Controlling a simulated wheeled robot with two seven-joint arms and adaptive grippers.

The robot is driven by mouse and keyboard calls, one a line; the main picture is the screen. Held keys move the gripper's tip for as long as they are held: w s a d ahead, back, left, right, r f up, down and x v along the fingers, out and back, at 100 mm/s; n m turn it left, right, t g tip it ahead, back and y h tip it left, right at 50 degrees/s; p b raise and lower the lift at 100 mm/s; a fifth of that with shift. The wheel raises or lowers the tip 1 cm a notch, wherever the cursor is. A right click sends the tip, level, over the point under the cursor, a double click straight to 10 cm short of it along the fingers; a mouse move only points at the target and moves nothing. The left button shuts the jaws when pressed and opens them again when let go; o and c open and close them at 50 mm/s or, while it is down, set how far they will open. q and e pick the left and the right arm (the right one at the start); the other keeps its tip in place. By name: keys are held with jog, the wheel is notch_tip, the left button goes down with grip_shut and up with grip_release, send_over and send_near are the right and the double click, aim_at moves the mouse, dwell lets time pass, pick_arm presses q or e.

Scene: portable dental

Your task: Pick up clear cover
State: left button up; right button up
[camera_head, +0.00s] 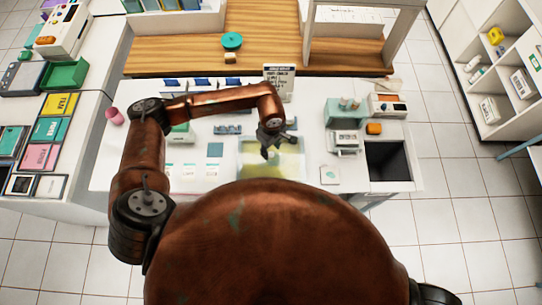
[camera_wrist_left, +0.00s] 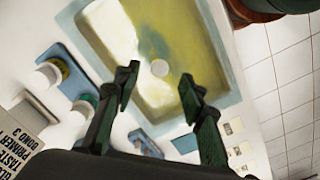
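A shallow yellowish tray or basin (camera_head: 290,165) with a pale teal rim lies on the white worktop in front of me. In the left wrist view the basin (camera_wrist_left: 120,32) fills the upper middle, with a round pale spot (camera_wrist_left: 160,68) on its floor. I cannot make out a separate clear cover; a see-through one over the basin cannot be told from it. My left gripper (camera_head: 268,152) is above the basin, pointing down. In the left wrist view its fingers (camera_wrist_left: 160,85) are spread with nothing between them. My right gripper is not in view.
A teal holder (camera_wrist_left: 68,72) with small jars stands beside the basin. A printed sign (camera_head: 281,80) stands behind it. A white device (camera_head: 345,142) and a dark recess (camera_head: 388,160) are to the right. Pale cards (camera_head: 214,150) lie to the left.

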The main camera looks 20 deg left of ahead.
aim_at(271, 154)
pick_arm(q)
jog(key=shift+a+f+p, duration=0.1)
jog(key=shift+f+p, duration=0.2)
jog(key=shift+f, duration=1.6)
jog(key=shift+c, duration=0.5)
grip_shut()
jog(key=shift+r, duration=0.1)
